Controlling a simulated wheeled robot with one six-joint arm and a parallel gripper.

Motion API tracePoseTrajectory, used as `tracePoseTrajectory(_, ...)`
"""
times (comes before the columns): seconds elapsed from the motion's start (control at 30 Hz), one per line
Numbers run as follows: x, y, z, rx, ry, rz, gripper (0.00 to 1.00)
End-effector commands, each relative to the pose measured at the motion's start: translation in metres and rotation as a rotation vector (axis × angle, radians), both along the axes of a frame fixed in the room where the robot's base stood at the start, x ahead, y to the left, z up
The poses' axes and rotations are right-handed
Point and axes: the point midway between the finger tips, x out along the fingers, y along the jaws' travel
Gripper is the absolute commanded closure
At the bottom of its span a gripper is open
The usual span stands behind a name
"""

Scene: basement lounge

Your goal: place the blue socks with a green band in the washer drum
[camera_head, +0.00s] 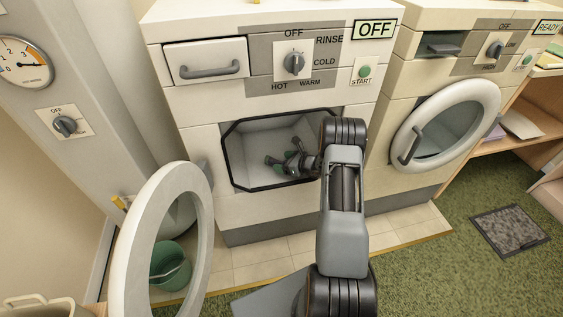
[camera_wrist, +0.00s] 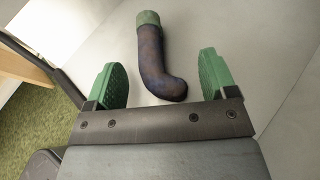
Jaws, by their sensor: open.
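The washer's door (camera_head: 130,240) stands open to the left of its eight-sided opening. My gripper (camera_head: 284,154) reaches through the opening into the grey washer drum (camera_head: 245,145). In the wrist view my gripper (camera_wrist: 160,72) has its green finger pads spread wide apart. A dark blue sock shape with a green band (camera_wrist: 150,52) lies on the pale drum surface, beyond and between the fingers. There is a gap on each side of it, and neither finger appears to grip it. In the head view the sock cannot be made out clearly behind my gripper.
A second machine (camera_head: 440,125) with a round closed door stands to the right. A green bucket (camera_head: 170,265) shows behind the open door. A grey floor mat (camera_head: 510,230) lies on the green carpet at the right. The opening's dark rim (camera_head: 224,160) surrounds my wrist.

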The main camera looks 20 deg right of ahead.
Motion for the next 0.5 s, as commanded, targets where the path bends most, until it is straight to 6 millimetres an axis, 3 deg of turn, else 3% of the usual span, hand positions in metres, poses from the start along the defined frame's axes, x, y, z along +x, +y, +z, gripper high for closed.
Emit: tracePoseTrajectory(0.5, -0.071, -0.048, 0.037, -0.001, 0.000, -0.002, 0.22)
